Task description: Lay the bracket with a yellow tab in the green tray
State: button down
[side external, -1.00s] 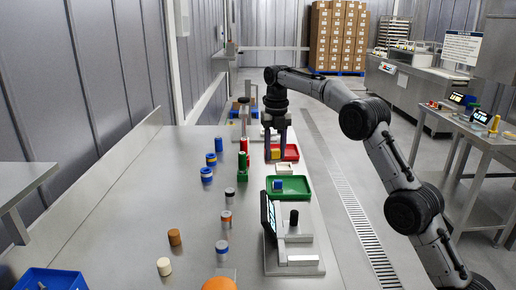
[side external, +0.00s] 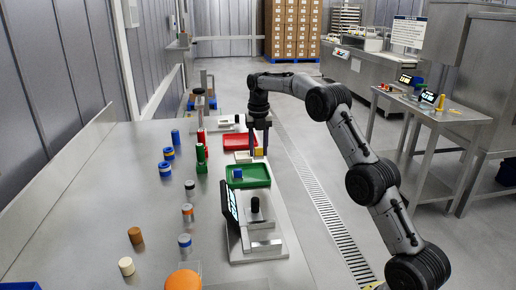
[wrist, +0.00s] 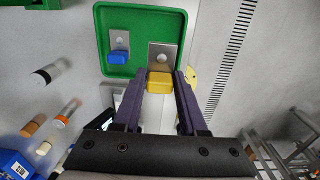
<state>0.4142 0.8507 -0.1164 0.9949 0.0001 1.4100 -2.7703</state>
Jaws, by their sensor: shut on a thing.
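The bracket with a yellow tab (wrist: 159,82) is a grey metal plate with a hole. My gripper (wrist: 158,88) is shut on its yellow tab, with the plate pointing away from the fingers. In the wrist view the plate overlaps the near right part of the green tray (wrist: 112,40). In the side view my gripper (side external: 259,151) and the yellow tab (side external: 258,152) are at the far right edge of the green tray (side external: 262,184), apparently above it. A bracket with a blue tab (wrist: 119,56) lies in the tray's left part.
A red tray (side external: 232,142) lies just beyond the green tray. A tilted screen and a grey fixture (side external: 262,246) stand in front of it. Green and red cylinders (side external: 201,158) stand to its left. Several small cylinders (side external: 188,211) are spread over the table.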

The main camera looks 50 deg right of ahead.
jog(key=shift+f, duration=3.2)
jog(key=shift+f, duration=0.5)
jog(key=shift+c, duration=2.2)
grip_release()
jog(key=shift+o, duration=0.3)
jog(key=shift+s+d, duration=0.1)
notch_tip(320, 180, up, 13)
jog(key=shift+f, duration=0.1)
jog(key=shift+a+r, duration=0.2)
jog(key=shift+r, duration=0.3)
